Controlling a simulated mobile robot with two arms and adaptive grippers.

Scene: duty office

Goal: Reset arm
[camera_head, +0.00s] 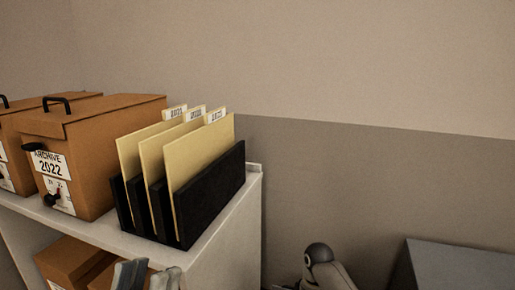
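My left gripper (149,275) shows at the bottom edge, with only the grey finger ends in view. The fingers stand apart with a gap between them, and I see nothing held. It is in front of the white shelf unit (225,225), below its top board, near the brown boxes (70,262) on the lower level. The rest of the gripper is cut off by the frame. A white and dark grey arm link of mine (328,268) shows at the bottom, right of the shelf. My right gripper is not in view.
On the shelf top stand a brown archive box labelled 2022 (105,140), another brown box (12,150) to its left, and a black file rack (215,195) holding cream folders (200,155). A grey surface (460,268) is at lower right. The wall behind is bare.

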